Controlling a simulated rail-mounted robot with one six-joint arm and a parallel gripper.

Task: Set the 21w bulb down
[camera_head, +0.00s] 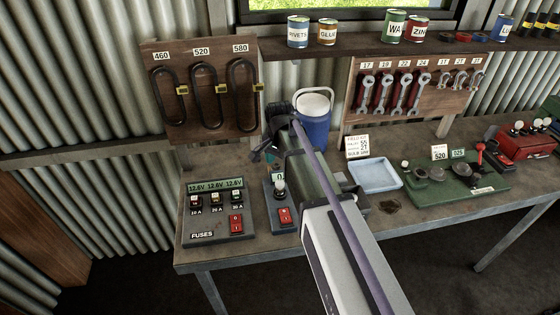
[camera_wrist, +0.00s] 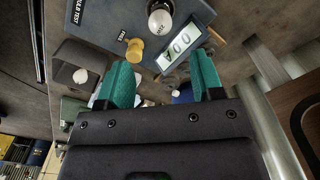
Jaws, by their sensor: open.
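A bulb-test box (camera_head: 270,211) stands on the bench, with a red switch (camera_head: 285,215) at its front. A clear, silvery bulb (camera_head: 279,190) stands upright on it; I cannot read a wattage on it. In the wrist view the same bulb (camera_wrist: 160,20) is at the top, beside a lit display (camera_wrist: 181,45) and a brass-coloured knob (camera_wrist: 134,50). My gripper (camera_wrist: 162,82) has its two teal fingers wide apart with nothing between them. In the head view my gripper (camera_head: 265,154) is above and behind the box, partly hidden by my arm.
A fuse panel (camera_head: 218,232) is left of the box. A pale blue tray (camera_head: 375,176) and a green board (camera_head: 465,190) lie to the right. In the wrist view another pale bulb (camera_wrist: 80,76) sits by a dark holder (camera_wrist: 84,54).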

